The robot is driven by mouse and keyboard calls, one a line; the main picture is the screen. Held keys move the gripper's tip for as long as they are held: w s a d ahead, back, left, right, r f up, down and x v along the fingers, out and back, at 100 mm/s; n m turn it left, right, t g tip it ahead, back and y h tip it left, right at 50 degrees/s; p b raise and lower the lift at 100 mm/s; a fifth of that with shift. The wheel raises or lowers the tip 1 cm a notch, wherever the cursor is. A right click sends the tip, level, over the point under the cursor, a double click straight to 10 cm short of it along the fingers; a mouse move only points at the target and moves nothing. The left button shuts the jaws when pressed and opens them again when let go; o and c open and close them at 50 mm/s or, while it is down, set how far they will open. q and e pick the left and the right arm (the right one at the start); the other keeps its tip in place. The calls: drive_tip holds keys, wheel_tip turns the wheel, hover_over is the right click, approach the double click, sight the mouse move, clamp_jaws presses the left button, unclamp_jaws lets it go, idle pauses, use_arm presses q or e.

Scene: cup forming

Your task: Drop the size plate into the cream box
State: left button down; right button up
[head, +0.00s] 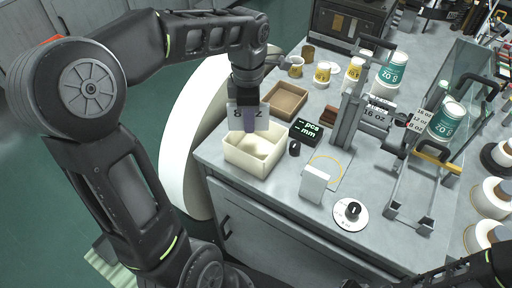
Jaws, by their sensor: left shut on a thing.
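The size plate (236,117) is a grey plate with dark "8 oz" lettering, partly hidden behind my gripper's fingers. My left gripper (249,124) is shut on it and holds it over the cream box. The cream box (236,158) is open-topped and stands at the near left edge of the grey table. The plate's lower edge is at the height of the box's back rim in the picture; the exact gap cannot be told. My right gripper is not in view; only part of my right arm shows at the bottom right.
A brown tray (286,101) lies behind the box. A black display (304,131) and a small dark knob (294,149) are right of it. A white block (314,183) and a round dial (351,213) lie nearer.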

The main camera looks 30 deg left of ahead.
use_arm(q)
drive_tip(key=shift+f, duration=0.35)
drive_tip(key=c, duration=1.3)
unclamp_jaws()
drive_tip(key=shift+r, duration=0.1)
wheel_tip(320, 180, up, 8)
drive_tip(key=shift+f, duration=0.15)
drive_tip(key=shift+f, duration=0.1)
